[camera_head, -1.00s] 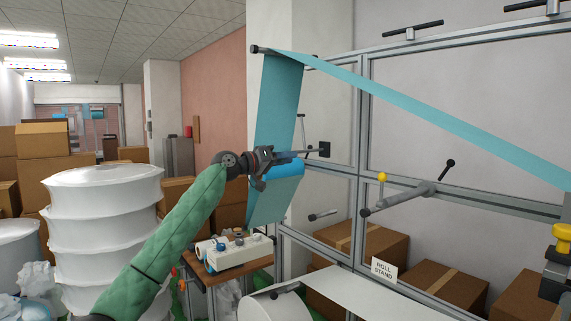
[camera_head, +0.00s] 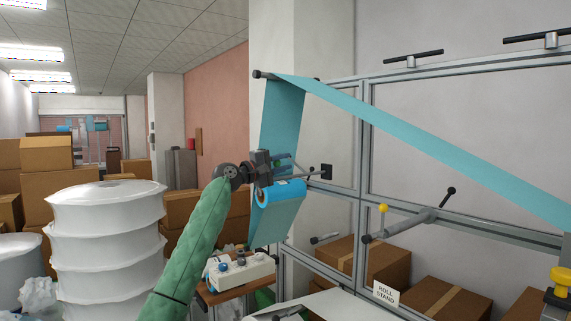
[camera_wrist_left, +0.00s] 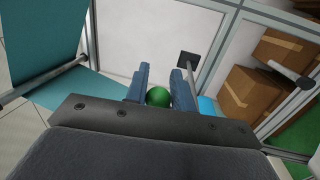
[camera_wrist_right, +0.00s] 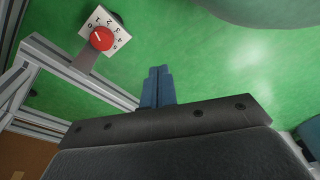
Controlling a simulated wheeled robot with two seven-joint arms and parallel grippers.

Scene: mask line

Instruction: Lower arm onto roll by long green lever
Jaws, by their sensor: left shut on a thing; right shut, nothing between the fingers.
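My left gripper (camera_head: 280,166) is at the upper left of the blue roll (camera_head: 278,194), just above it in the head view. In the left wrist view its blue fingers (camera_wrist_left: 160,84) are shut on a round green knob (camera_wrist_left: 158,97), the end of the green lever. The rest of the lever is hidden. A grey rod (camera_head: 310,175) runs from beside the gripper to a black plate on the frame. Whether an arm touches the roll cannot be told. My right gripper (camera_wrist_right: 158,76) is shut and empty over green floor; it is out of the head view.
A teal web (camera_head: 430,145) runs from an upper roller down to the roll and across to the right. A metal frame (camera_head: 363,150) stands right of the gripper. A white control box (camera_head: 240,268) sits below. A red knob (camera_wrist_right: 102,38) shows in the right wrist view.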

